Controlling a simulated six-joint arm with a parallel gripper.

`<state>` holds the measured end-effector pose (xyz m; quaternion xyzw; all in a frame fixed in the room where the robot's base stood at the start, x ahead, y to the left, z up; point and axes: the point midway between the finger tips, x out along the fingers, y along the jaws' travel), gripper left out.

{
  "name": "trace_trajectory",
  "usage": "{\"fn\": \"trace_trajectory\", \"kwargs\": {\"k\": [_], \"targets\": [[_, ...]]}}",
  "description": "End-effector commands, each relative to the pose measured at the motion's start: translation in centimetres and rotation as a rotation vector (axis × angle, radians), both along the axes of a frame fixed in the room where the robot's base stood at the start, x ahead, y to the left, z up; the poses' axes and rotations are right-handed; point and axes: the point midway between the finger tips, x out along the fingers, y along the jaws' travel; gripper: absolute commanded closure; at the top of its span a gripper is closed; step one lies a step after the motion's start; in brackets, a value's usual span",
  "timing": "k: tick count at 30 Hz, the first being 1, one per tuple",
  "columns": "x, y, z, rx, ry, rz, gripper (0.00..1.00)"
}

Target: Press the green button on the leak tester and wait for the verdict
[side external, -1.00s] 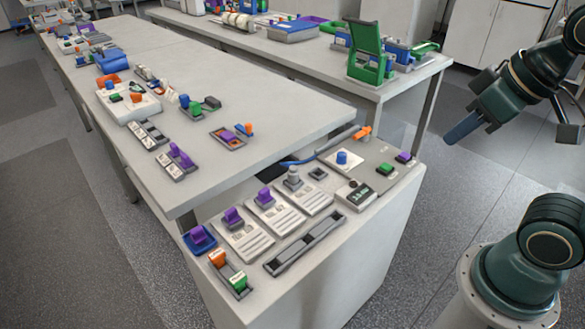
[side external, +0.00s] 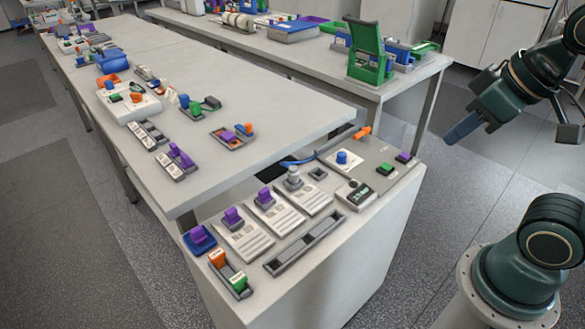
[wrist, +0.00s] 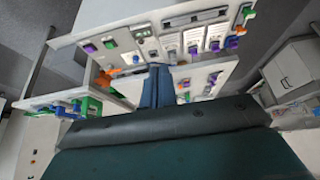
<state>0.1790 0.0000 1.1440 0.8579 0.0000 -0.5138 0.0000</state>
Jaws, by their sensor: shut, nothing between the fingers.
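The leak tester (side external: 371,163) is a grey panel at the right end of the low front bench. It carries a green button (side external: 384,169), a purple knob (side external: 403,157), a blue knob (side external: 342,158) and a small dark display (side external: 361,195) whose text is too small to read. My gripper (side external: 461,131) is off to the right of the tester, above the floor and apart from it. Its fingers are together and hold nothing. In the wrist view the shut fingers (wrist: 157,86) point toward the benches, with the green button (wrist: 109,45) to their upper left.
An orange lever (side external: 362,132) and a blue hose (side external: 298,161) are at the tester's back edge. A green fixture (side external: 371,55) stands on the rear bench.

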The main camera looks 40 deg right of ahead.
Motion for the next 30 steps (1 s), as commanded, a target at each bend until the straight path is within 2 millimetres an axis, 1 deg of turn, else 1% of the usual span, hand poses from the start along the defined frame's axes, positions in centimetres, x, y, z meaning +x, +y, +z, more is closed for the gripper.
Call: {"fn": "trace_trajectory", "kwargs": {"k": [11,17,23,30], "targets": [[0.1,0.0,0.0,0.0,0.0,-0.001,1.0],[1.0,-0.2,-0.2,0.002,0.002,-0.006,1.0],[3.1,-0.6,-0.7,0.011,0.004,-0.018,1.0],[6.5,-1.7,-1.9,0.04,0.004,-0.041,1.0]]}}
